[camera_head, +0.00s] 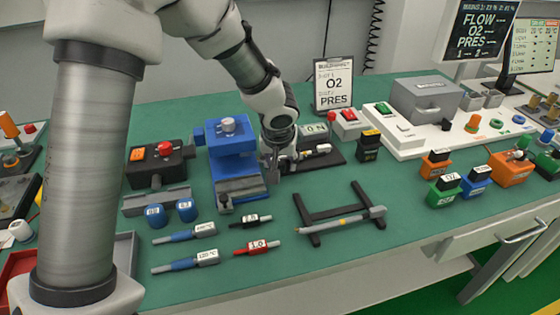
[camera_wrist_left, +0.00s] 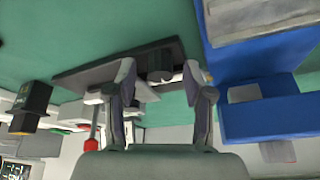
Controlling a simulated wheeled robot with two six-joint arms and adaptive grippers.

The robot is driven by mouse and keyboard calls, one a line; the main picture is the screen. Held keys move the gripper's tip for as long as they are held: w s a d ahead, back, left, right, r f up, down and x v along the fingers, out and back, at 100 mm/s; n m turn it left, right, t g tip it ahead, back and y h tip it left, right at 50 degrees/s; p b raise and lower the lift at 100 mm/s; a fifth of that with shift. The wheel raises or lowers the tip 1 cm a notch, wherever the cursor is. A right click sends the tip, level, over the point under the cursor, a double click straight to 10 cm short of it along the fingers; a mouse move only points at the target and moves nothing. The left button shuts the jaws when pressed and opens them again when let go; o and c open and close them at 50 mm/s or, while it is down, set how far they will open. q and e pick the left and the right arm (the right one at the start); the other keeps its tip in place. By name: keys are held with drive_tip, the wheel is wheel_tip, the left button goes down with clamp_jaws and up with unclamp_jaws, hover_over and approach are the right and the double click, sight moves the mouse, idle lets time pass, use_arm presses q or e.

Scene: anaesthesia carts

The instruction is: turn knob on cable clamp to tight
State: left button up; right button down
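A small fixture on a dark base plate (camera_head: 333,157) stands at the back middle of the green table, with light and dark parts on top; I take it as the cable clamp. In the left wrist view its dark plate (camera_wrist_left: 88,76) lies beyond the fingers. A dark rounded part (camera_wrist_left: 160,62), possibly the knob, shows between the fingertips. My left gripper (camera_head: 273,170) points down between this fixture and the blue vise-like device (camera_head: 232,137). In the wrist view the left fingers (camera_wrist_left: 162,85) are apart with nothing clearly gripped; contact cannot be told. My right gripper is not visible.
The blue device stands close left of the gripper, with a grey knob (camera_head: 228,124) on top. A sign (camera_head: 333,86) stands behind. A black frame with a grey rod (camera_head: 340,221) lies in front. Blue and red labelled tools (camera_head: 257,247) lie front left.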

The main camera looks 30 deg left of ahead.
use_arm(q)
clamp_jaws()
drive_tip(key=shift+m+h, duration=0.3)
drive_tip(key=shift+m, duration=0.5)
drive_tip(key=shift+o, duration=0.4)
unclamp_jaws()
drive_tip(key=v, duration=1.2)
drive_tip(key=shift+s+f, duration=0.1)
